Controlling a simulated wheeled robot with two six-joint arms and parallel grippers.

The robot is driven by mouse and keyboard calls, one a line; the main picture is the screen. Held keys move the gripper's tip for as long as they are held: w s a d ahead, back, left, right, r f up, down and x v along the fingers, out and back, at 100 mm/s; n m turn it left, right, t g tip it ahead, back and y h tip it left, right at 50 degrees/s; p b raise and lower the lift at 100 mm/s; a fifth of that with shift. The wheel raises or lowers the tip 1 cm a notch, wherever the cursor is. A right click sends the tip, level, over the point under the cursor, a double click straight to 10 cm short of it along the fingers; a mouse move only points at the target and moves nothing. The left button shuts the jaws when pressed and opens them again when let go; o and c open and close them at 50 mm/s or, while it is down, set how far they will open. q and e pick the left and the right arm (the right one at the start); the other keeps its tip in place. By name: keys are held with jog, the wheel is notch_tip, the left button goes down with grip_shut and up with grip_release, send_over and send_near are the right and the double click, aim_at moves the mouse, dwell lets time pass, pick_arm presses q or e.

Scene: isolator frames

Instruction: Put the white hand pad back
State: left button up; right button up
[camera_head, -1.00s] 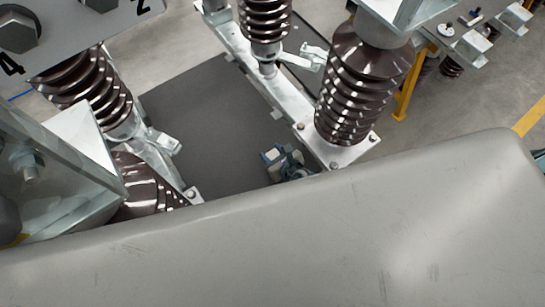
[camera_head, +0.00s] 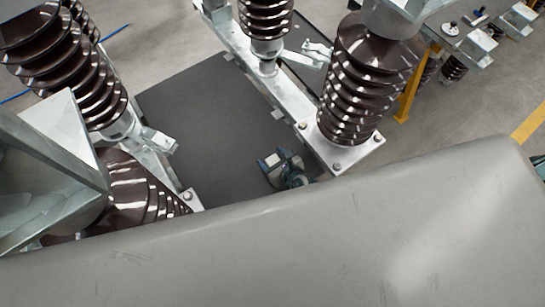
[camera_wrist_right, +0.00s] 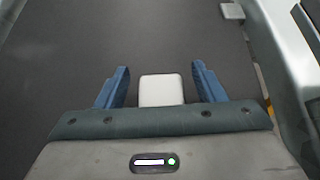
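The white hand pad (camera_wrist_right: 162,90) is a small pale block with rounded corners. In the right wrist view it lies between the blue fingers of my right gripper (camera_wrist_right: 160,86), with a visible gap on each side. My right gripper is open. In the head view my right gripper (camera_head: 282,160) is over the dark floor mat, near the foot of the right brown insulator, and the pale pad (camera_head: 284,155) shows between its fingers. I cannot tell how far the pad is below the fingertips. My left gripper is not in view.
Brown ribbed insulators (camera_head: 368,80) stand on metal beams around the dark mat (camera_head: 205,120). The left insulator (camera_head: 65,70) and a metal bracket (camera_head: 60,140) crowd the left side. A metal beam (camera_wrist_right: 278,65) runs close on the right in the wrist view. A large grey surface fills the foreground.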

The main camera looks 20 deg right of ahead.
jog(key=shift+r, duration=0.15)
jog(key=b+v, duration=0.1)
jog(key=v, duration=1.1)
jog(key=shift+b, duration=0.35)
